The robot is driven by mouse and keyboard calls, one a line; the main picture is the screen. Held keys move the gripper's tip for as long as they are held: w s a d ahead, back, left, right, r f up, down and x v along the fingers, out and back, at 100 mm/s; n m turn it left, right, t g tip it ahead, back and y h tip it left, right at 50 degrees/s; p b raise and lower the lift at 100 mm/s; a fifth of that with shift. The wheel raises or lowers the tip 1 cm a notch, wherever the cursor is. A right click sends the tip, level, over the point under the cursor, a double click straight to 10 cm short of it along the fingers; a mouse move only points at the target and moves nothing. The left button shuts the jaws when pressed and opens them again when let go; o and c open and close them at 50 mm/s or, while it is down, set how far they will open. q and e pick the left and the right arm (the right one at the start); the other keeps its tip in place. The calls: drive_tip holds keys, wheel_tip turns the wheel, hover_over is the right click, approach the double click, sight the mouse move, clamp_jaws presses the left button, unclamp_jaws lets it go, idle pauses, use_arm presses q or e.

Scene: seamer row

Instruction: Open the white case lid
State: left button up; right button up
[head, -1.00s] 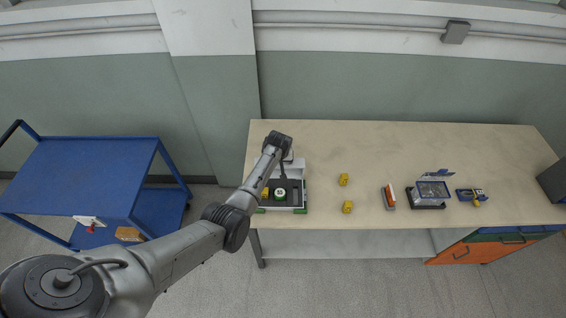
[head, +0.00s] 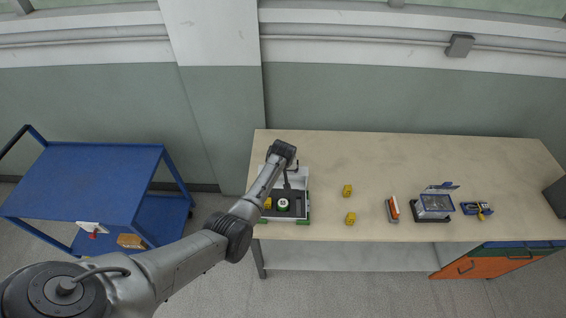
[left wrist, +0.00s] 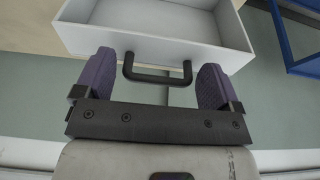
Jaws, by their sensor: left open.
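The white case (head: 263,218) stands at the left end of the workbench, with green corners at its front. Its lid (head: 300,177) stands raised at the back, and the dark inside with a green round item (head: 283,204) and a yellow item (head: 268,203) shows. In the left wrist view the lid (left wrist: 155,45) appears as a hollow white shell with a black handle (left wrist: 157,76). My left gripper (left wrist: 158,70) is open, its purple fingers on either side of the handle, with gaps between. In the head view its fingers are hard to make out. My right gripper is not in view.
On the workbench (head: 400,160), right of the case, are two yellow blocks (head: 347,190), an orange and grey item (head: 392,209), a clear-topped box (head: 435,206) and a blue item with yellow (head: 477,209). A blue cart (head: 85,180) stands at left. The bench's back is clear.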

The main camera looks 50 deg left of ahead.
use_arm(q)
drive_tip(key=v, duration=1.3)
drive_tip(key=shift+r, duration=0.15)
idle(0.3)
